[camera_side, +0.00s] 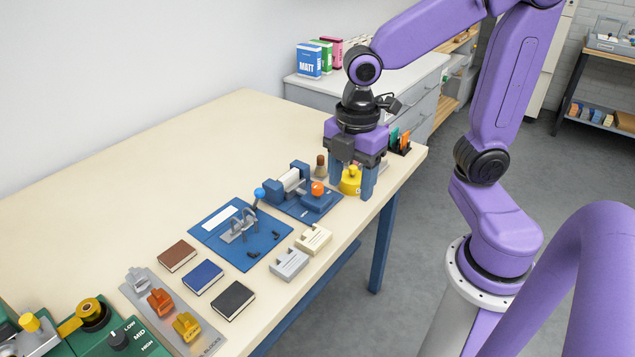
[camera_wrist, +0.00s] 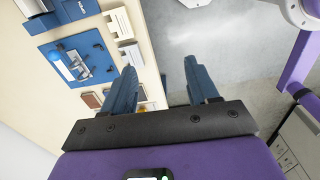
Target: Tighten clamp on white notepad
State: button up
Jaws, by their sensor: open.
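A blue fixture (camera_side: 307,203) with an orange knob (camera_side: 318,188) stands near the table's right end and holds a white piece (camera_side: 290,180). This may be the clamp and the white notepad, but the piece is too small to tell. Part of this fixture shows at the top left of the wrist view (camera_wrist: 68,10). My gripper (camera_side: 352,188) is open, its fingers pointing down, right of the orange knob in the side view. In the wrist view my gripper (camera_wrist: 160,76) has nothing visible between its fingers. A yellow piece (camera_side: 350,184) shows between the fingers in the side view.
Left of the fixture lies a blue board (camera_side: 205,230) with metal brackets and a blue-ball lever (camera_side: 260,193). Cream (camera_side: 314,238) and grey (camera_side: 290,264) blocks sit at the front edge. Brown (camera_side: 177,256), blue (camera_side: 203,277) and black (camera_side: 233,299) notebooks lie further left. The back tabletop is clear.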

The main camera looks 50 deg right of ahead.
jog(key=w+d+n, duration=0.4)
jog(key=w, duration=0.6)
jog(key=n, duration=0.5)
send_near(317, 185)
notch_tip(317, 185, down, 9)
jog(key=shift+a, duration=0.1)
jog(key=c, duration=1)
jog(key=shift+c, duration=0.2)
